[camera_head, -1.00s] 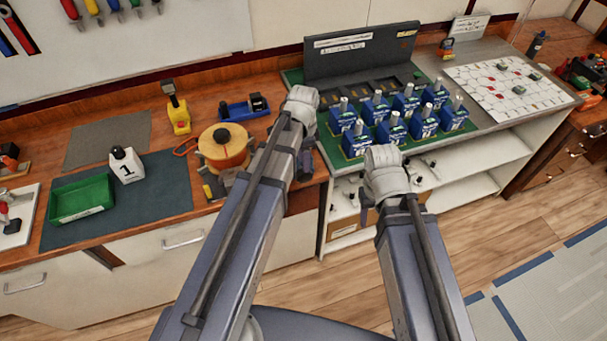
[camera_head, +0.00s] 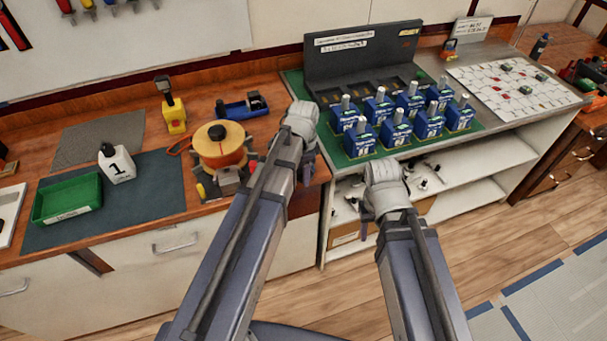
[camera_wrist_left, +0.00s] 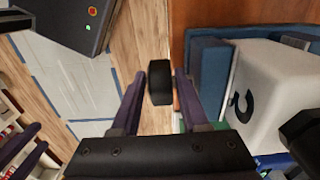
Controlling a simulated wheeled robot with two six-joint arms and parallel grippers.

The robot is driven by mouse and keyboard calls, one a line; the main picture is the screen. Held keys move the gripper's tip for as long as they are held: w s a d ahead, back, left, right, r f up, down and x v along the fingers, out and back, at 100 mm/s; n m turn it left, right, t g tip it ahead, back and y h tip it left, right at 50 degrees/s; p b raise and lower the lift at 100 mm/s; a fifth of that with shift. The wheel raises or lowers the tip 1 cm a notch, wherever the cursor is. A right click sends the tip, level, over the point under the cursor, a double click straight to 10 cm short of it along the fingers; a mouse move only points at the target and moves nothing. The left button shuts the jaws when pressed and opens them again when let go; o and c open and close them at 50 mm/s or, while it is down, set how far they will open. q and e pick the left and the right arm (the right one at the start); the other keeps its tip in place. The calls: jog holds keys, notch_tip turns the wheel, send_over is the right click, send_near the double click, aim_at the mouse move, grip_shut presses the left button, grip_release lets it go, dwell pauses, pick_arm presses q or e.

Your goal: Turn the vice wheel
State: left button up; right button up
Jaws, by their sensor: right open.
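In the left wrist view, my left gripper (camera_wrist_left: 160,78) has its two dark purple fingers apart. A short black knob (camera_wrist_left: 160,84) shows between them; I cannot tell whether they touch it or whether it belongs to the vice wheel. In the head view, a round orange piece with a black hub (camera_head: 220,150) stands on the bench, with grey metal parts (camera_head: 230,183) below it near the bench edge. Two purple bars at the left wrist view's lower left look like my right gripper (camera_wrist_left: 27,150), spread apart.
Several blue breakers (camera_head: 396,140) stand on a green mat to the right. A green tray (camera_head: 67,198) and a white bottle marked 1 (camera_head: 118,165) are at the left. A yellow tool (camera_head: 174,118) stands behind the orange piece. A white block (camera_wrist_left: 275,85) is beside my left gripper.

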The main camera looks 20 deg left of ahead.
pick_arm(q)
grip_shut()
jog(key=shift+y, duration=0.3)
dwell(0.3)
jog(key=shift+o, duration=0.2)
grip_release()
